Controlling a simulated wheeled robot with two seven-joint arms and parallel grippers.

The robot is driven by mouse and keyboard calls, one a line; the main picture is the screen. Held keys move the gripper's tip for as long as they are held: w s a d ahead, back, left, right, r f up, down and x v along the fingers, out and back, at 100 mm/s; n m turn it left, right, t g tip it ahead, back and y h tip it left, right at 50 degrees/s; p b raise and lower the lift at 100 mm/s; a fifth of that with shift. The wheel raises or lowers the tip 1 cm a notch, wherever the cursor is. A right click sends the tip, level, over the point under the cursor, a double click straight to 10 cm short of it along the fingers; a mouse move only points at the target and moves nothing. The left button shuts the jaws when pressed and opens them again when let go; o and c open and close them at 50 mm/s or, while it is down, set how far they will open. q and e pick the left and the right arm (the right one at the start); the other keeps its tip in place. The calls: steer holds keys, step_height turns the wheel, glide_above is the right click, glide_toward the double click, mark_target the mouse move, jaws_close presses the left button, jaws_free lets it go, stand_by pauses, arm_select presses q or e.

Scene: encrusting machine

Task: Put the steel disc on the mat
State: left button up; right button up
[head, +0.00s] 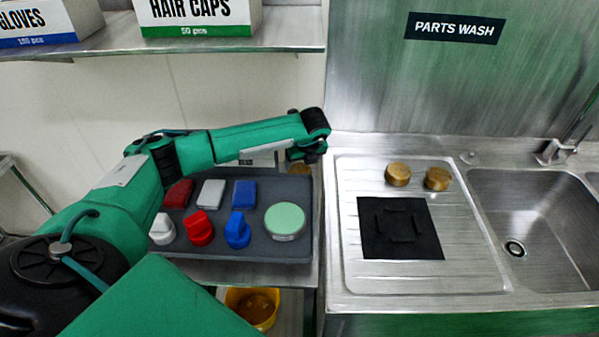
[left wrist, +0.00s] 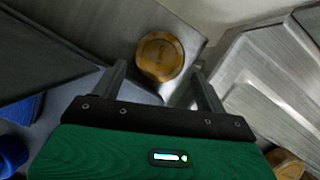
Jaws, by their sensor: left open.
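The black mat (head: 372,245) lies flat on the ridged steel drainboard, right of the tray; corner marks show on it and nothing rests on it. I see no plainly steel-coloured disc. A brass-coloured round piece (left wrist: 160,56) lies ahead of my left gripper (left wrist: 157,70), between the lines of its open fingers. In the head view a brownish bit of it (head: 299,168) shows at the tray's back right corner, mostly hidden by my wrist. The fingers hold nothing, and I cannot tell their height above the piece. My right gripper is not in view.
The dark tray (head: 255,248) holds red, white and blue blocks and knobs and a green-topped round piece (head: 285,221). Two brass-coloured round pieces (head: 398,174) (head: 438,178) stand behind the mat. A sink (head: 540,225) is at right; a shelf with boxes hangs above.

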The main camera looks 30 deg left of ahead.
mark_target(300, 169)
arm_select(q)
steer(key=p+x, duration=0.1)
steer(key=x, duration=0.4)
steer(key=shift+f, duration=0.15)
steer(key=shift+c, duration=0.4)
steer(key=c, duration=0.7)
steer(key=shift+w, duration=0.1)
steer(key=shift+c, duration=1.1)
